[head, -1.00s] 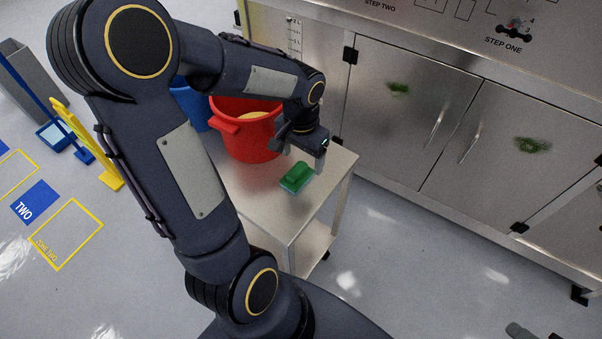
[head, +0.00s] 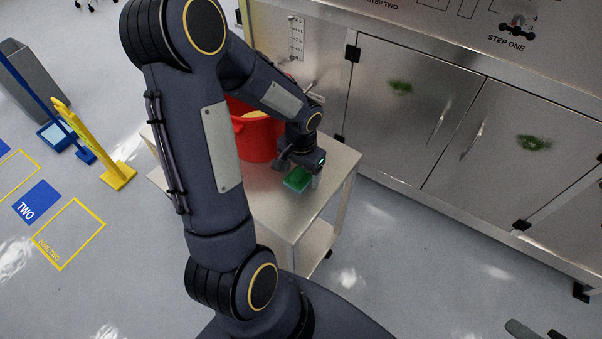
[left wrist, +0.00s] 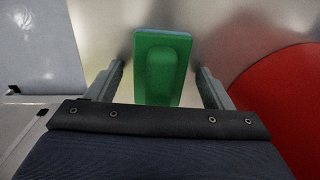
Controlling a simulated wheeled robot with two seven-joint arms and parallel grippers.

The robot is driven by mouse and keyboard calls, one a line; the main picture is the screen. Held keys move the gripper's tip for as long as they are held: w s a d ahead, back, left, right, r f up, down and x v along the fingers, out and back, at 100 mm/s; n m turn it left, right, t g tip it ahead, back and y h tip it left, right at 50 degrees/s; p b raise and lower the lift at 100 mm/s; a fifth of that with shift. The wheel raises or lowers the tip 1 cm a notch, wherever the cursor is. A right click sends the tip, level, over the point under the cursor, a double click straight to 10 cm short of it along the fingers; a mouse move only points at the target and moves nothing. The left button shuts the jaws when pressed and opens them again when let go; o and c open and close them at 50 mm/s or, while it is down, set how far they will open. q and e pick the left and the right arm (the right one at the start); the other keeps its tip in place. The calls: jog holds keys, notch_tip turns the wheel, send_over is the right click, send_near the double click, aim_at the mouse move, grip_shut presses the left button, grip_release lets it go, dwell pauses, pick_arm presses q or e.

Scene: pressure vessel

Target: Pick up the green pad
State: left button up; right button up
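The green pad (head: 297,180) lies on the top of a metal cart (head: 290,212), near its front right part. It has a raised green grip on a green base with a bluish edge. My left gripper (head: 298,172) is right over the pad, pointing down. In the left wrist view the pad (left wrist: 162,66) sits between the two fingers (left wrist: 160,82), with a gap on both sides, so the gripper is open. Its fingers do not touch the pad there. At the bottom right edge, a small grey part (head: 522,330) may belong to my right arm; its gripper cannot be made out.
A red bucket (head: 256,137) stands on the cart behind the gripper; it fills the right of the left wrist view (left wrist: 285,100). Metal cabinets (head: 405,140) with green stains line the right. A yellow stand (head: 118,175) and blue floor marking (head: 37,202) lie left.

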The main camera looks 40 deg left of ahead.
pick_arm(q)
jog(key=c, duration=1)
jog(key=shift+r, duration=0.15)
jog(key=shift+r, duration=0.3)
notch_tip(320, 180, up, 2)
jog(key=shift+r, duration=0.1)
jog(key=d+r, duration=0.3)
jog(key=d, duration=0.1)
jog(key=d+r, duration=0.3)
jog(key=d, duration=0.2)
jog(key=d+r+b, duration=0.1)
jog(key=d+r, duration=0.3)
jog(key=d, duration=0.1)
jog(key=shift+s, duration=0.3)
